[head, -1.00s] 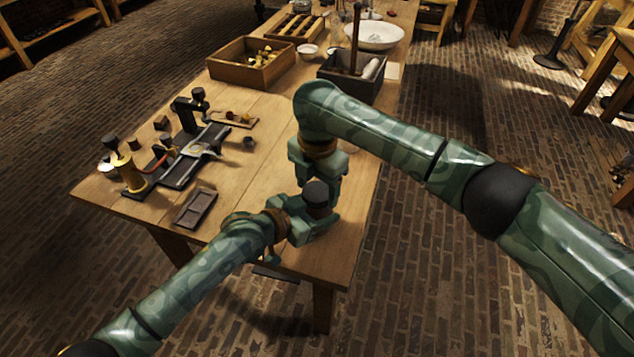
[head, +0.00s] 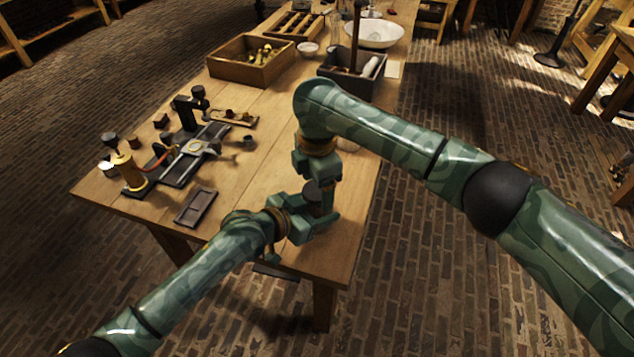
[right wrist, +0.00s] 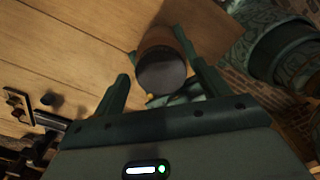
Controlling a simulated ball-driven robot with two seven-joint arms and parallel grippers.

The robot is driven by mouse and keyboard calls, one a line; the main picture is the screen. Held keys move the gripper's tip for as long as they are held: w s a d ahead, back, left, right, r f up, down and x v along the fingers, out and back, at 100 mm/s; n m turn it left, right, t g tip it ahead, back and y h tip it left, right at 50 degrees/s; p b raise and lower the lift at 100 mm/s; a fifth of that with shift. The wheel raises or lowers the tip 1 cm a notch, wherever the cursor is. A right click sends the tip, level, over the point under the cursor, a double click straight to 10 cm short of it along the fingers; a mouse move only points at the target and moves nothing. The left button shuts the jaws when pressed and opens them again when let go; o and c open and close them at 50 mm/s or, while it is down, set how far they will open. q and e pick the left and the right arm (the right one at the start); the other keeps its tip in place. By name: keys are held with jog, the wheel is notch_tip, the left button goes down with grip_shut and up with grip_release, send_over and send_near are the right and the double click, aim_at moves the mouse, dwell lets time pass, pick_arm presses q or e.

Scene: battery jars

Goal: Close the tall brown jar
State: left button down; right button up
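The tall brown jar (right wrist: 158,40) stands near the table's front right corner, with a dark round lid (right wrist: 162,75) facing the right wrist camera. In the head view the jar is mostly hidden by the grippers, and only its grey-looking top (head: 313,188) shows clearly. My left gripper (head: 317,220) reaches in from the left and is shut around the jar's body. My right gripper (head: 318,185) points down over the jar. Its fingers stand either side of the lid in the right wrist view (right wrist: 155,62), with gaps showing. I cannot tell how tightly the lid sits.
A black stand with brass parts (head: 180,155) is on the left of the table. A small dark tray (head: 195,207) lies at the front. A wooden crate (head: 250,72), a dark box (head: 352,80) and a white bowl (head: 374,34) are farther back. Clear wood lies in the middle.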

pick_arm(q)
jog(key=shift+r, duration=0.1)
pick_arm(e)
jog(key=shift+r, duration=2.3)
notch_tip(320, 180, up, 4)
jog(key=n, duration=0.5)
jog(key=shift+f, duration=0.25)
jog(key=shift+c, duration=0.3)
jog(key=shift+f, duration=4.05)
